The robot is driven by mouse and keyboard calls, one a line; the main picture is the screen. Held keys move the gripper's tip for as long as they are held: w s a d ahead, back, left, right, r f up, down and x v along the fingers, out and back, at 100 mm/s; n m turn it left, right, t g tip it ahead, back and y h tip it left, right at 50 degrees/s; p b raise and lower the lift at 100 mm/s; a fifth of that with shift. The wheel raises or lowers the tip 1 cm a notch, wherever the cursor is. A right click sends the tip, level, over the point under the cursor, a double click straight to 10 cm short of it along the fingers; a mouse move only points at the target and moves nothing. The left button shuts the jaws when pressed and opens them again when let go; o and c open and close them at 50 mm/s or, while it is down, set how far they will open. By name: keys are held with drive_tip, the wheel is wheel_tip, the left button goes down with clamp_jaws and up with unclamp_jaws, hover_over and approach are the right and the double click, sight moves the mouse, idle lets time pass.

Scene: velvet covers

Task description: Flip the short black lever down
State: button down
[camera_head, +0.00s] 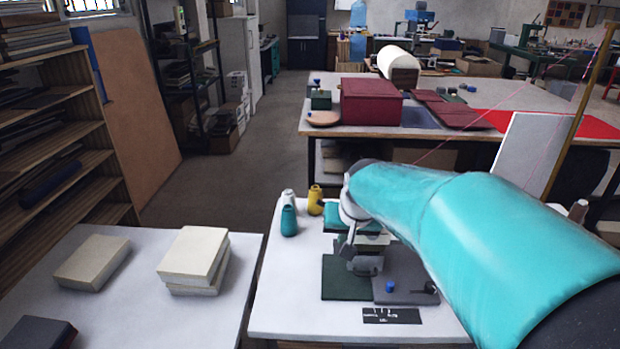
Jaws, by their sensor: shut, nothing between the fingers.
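A small black lever (431,287) sits at the right end of a dark grey plate (408,276) on the near white table. Its exact tilt is too small to tell. A blue knob (390,286) stands on the same plate, to the left of the lever. My gripper (352,252) is shut and empty, pointing down from the end of my teal-covered arm. It appears left of and behind the lever, apart from it. Grey metal parts under it make its fingertips hard to pick out.
A black label strip (391,315) lies in front of the plate. A dark green board (340,280) is left of it. Teal (289,221), yellow (315,200) and white (288,200) spools stand at back left. The table's front left is clear.

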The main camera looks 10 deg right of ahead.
drive_tip(key=w+d+r+m+t+y, duration=0.2)
drive_tip(key=w+r, duration=0.4)
drive_tip(key=w, duration=0.4)
drive_tip(key=d+y, duration=0.1)
drive_tip(key=d, duration=0.1)
drive_tip(key=shift+d+t+y, duration=0.3)
drive_tip(key=shift+t, duration=0.1)
drive_tip(key=x, duration=1.4)
drive_tip(key=shift+a+f, duration=0.1)
drive_tip(key=shift+f, duration=0.05)
